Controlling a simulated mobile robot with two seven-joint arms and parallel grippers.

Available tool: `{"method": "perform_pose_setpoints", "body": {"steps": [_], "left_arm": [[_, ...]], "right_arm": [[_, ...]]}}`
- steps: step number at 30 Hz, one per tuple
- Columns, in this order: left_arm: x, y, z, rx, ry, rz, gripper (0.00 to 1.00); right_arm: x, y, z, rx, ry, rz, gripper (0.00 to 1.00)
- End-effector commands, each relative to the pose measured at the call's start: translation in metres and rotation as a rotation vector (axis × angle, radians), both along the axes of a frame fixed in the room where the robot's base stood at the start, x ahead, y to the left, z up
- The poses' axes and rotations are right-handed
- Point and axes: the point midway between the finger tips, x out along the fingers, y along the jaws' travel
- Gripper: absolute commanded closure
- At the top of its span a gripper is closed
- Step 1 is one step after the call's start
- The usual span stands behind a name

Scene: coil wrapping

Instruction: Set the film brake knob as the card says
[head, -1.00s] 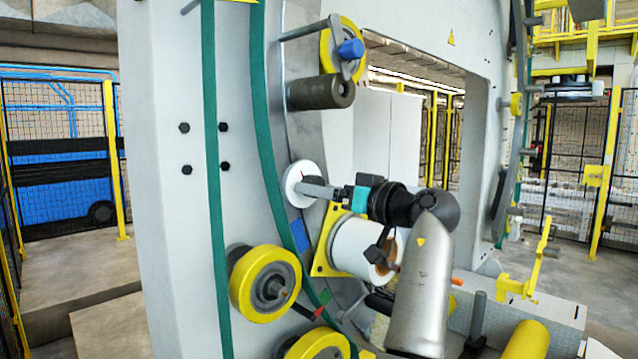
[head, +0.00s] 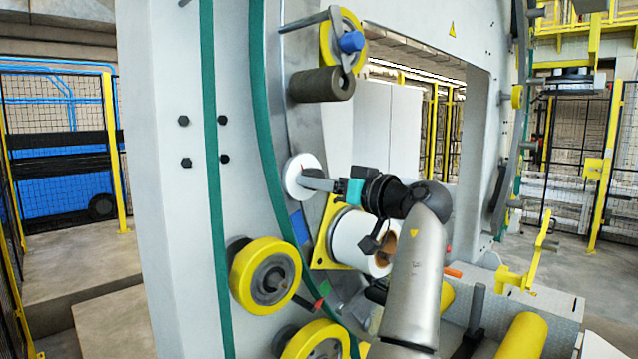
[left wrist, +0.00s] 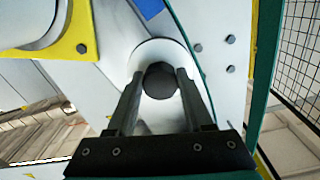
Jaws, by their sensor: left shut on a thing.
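The film brake knob (left wrist: 160,82) is a dark round knob in front of a white round dial (head: 301,176) on the grey machine frame. The dial also shows in the left wrist view (left wrist: 150,48). My left gripper (left wrist: 165,72) has one finger on each side of the knob and is shut on it. In the head view my left gripper (head: 312,181) reaches the dial from the right and hides the knob. A small blue plate (head: 299,227) sits below the dial. I cannot tell if it is the card, and no writing is readable. My right gripper is not in view.
A white film roll (head: 352,237) on a yellow bracket (head: 322,250) sits just below my left arm. Yellow rollers (head: 266,277) stand lower left. A dark roller (head: 325,84) juts out above the dial. A green band (head: 264,130) runs beside the dial.

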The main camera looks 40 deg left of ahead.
Motion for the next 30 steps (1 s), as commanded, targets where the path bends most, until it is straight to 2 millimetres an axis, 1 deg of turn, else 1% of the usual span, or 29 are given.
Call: {"method": "perform_pose_setpoints", "body": {"steps": [1, 4, 11, 16, 23, 30], "left_arm": [[0.000, 0.000, 0.000, 0.000, 0.000, -0.001, 0.88], [0.000, 0.000, 0.000, 0.000, 0.000, -0.001, 0.99], [0.000, 0.000, 0.000, 0.000, 0.009, -0.002, 1.00], [0.000, 0.000, 0.001, 0.006, 0.058, -0.001, 1.00], [-0.001, 0.000, 0.003, 0.020, 0.208, 0.000, 1.00], [-0.002, 0.000, 0.004, 0.038, 0.429, 0.000, 1.00]], "right_arm": [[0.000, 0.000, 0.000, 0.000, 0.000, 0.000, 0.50], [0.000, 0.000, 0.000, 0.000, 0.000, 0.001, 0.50], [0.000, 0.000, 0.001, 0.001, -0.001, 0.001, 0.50], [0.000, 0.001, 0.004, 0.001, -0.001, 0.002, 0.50], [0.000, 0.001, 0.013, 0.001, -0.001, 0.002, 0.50], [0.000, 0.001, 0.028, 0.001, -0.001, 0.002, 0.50]]}}
